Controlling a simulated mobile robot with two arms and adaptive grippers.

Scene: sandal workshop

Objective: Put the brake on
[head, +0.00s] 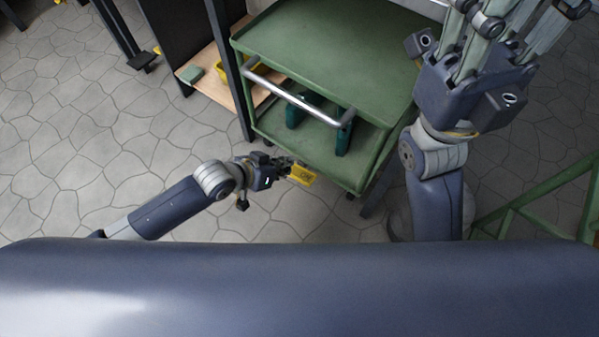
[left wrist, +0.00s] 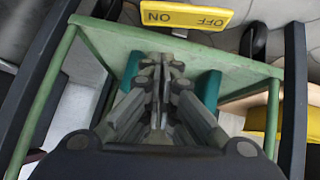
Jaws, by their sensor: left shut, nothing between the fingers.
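The brake is a yellow pedal marked ON and OFF (head: 303,173) at the lower front edge of the green cart (head: 330,45). In the left wrist view the yellow pedal (left wrist: 185,14) is at the top, with ON on the left and OFF on the right, both upside down. My left gripper (head: 286,167) is shut and empty, close beside the pedal; I cannot tell if they touch. Its closed fingertips (left wrist: 162,65) show below the pedal in the left wrist view. My right gripper (head: 508,22) is raised at the upper right, fingers spread, tips partly cut off.
The cart has a metal push handle (head: 295,97) and teal items (head: 302,108) on its lower shelf. A dark-framed wooden shelf with a yellow bin (head: 256,70) stands left of it. A green metal frame (head: 540,200) is at the right.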

